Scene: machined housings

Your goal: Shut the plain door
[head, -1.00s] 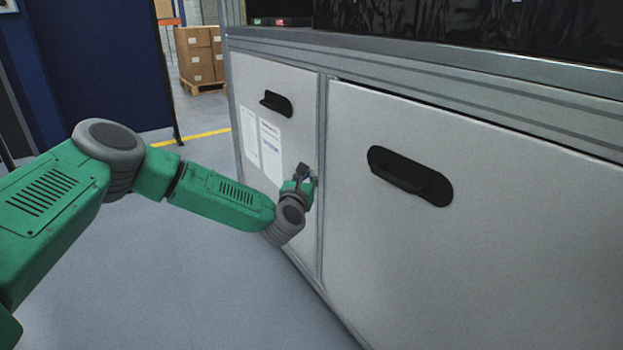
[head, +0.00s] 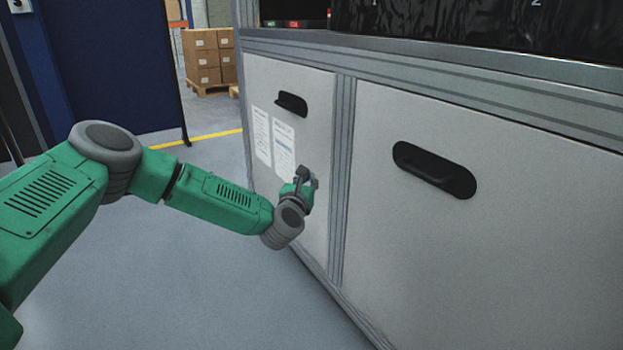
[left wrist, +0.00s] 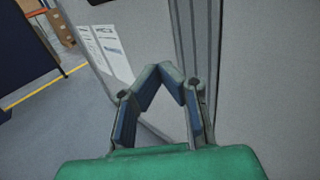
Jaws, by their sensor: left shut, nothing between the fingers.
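The plain door (head: 500,250) is the light grey right-hand panel of the cabinet, with a black recessed handle (head: 435,170) and no papers. It sits flush in its frame, with no dark gap along its top edge. It also shows at the right in the left wrist view (left wrist: 270,80). My left gripper (head: 307,178) is shut and empty, in front of the papered left door near the post between the doors. In the left wrist view its fingertips (left wrist: 170,68) meet in front of the cabinet; I cannot tell whether they touch it. My right gripper is not in view.
The left door (head: 280,200) carries two paper sheets (head: 273,140) and a black handle (head: 291,104), and looks closed. A metal post (head: 343,180) stands between the doors. Stacked cardboard boxes (head: 208,58) and a blue partition (head: 110,65) stand behind. The grey floor (head: 170,290) is clear.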

